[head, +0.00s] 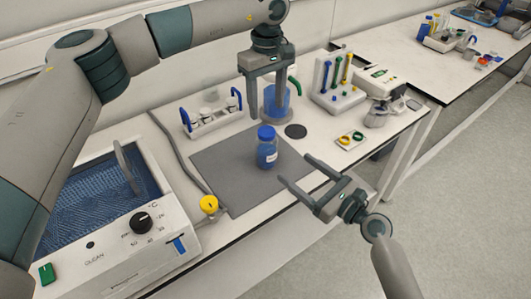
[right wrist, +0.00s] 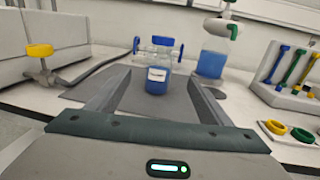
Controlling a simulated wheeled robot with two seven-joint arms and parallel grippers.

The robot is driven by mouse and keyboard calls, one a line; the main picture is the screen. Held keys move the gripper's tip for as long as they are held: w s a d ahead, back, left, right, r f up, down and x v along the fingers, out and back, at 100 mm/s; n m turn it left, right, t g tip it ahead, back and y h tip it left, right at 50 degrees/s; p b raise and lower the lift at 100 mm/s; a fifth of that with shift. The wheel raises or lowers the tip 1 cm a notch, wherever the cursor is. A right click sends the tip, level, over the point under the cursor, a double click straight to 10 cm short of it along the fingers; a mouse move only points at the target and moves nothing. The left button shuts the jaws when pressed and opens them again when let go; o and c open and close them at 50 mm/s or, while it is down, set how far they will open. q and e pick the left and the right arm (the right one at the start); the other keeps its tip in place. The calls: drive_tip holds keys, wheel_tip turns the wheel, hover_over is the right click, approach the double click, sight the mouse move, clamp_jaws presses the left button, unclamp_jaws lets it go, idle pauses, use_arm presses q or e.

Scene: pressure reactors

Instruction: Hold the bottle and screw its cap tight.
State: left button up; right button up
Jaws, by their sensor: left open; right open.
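The bottle (head: 267,156) is clear with blue contents, a white label and a blue cap (head: 266,133). It stands upright on the grey mat (head: 224,167); whether the cap is tight cannot be told. My left gripper (head: 267,112) is open and points down, above and behind the bottle, with nothing between its fingers. My right gripper (head: 295,169) is open and empty at the bottle's front right, its fingers pointing towards it. In the right wrist view the bottle (right wrist: 157,82) stands ahead, between the two fingers in the picture, apart from both.
A vial rack (head: 210,121) is at the back left, a tool rack (head: 338,98) at the back right. A water bath (head: 140,245) and a yellow-knobbed valve (head: 209,204) are left. The front of the mat is clear.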

sight(257, 139)
drive_tip(key=x, duration=1.7)
drive_tip(key=shift+w+a, duration=0.1)
drive_tip(key=shift+a, duration=0.15)
